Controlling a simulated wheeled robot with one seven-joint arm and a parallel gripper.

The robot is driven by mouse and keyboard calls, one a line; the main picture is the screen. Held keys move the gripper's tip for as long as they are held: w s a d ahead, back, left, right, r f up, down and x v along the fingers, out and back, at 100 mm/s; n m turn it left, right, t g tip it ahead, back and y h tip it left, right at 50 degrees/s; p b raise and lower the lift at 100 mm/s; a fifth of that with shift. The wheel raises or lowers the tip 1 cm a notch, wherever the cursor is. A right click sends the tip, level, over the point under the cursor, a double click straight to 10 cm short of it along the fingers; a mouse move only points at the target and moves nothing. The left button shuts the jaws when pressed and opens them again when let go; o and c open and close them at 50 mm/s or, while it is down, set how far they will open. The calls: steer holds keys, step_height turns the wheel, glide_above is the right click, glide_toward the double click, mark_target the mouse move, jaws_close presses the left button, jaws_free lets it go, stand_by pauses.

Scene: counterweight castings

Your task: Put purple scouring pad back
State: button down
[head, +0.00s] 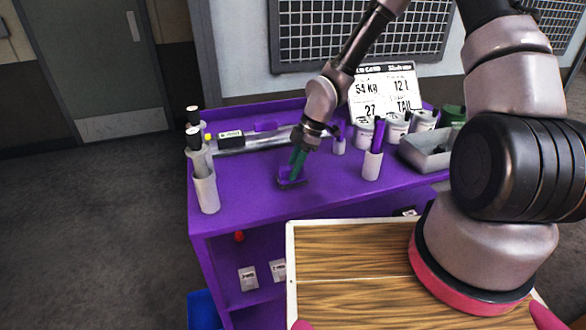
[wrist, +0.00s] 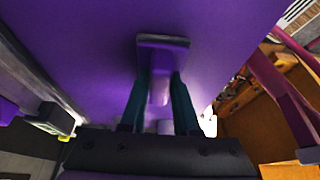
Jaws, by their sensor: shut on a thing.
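The purple scouring pad (head: 290,184) appears as a small dark flat block with a purple upper part, low over the purple bench top. In the wrist view its purple part (wrist: 158,90) sits between my two teal fingers, with the dark plate (wrist: 163,41) beyond the fingertips. My gripper (head: 293,174) is shut on it; in the wrist view the gripper (wrist: 160,82) has a finger on each side. I cannot tell if the pad touches the purple bench (head: 245,205). My fingers hide part of it.
A holder (head: 207,193) with black-topped items stands at the bench's left edge. A black box (head: 231,138) and a grey bar (head: 262,140) lie behind. White cups (head: 372,165), a grey tray (head: 415,152) and a sign (head: 387,92) stand to the right. The front middle is clear.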

steer(key=c, duration=0.7)
jaws_free()
steer(key=shift+o, duration=0.2)
steer(key=v, duration=1.2)
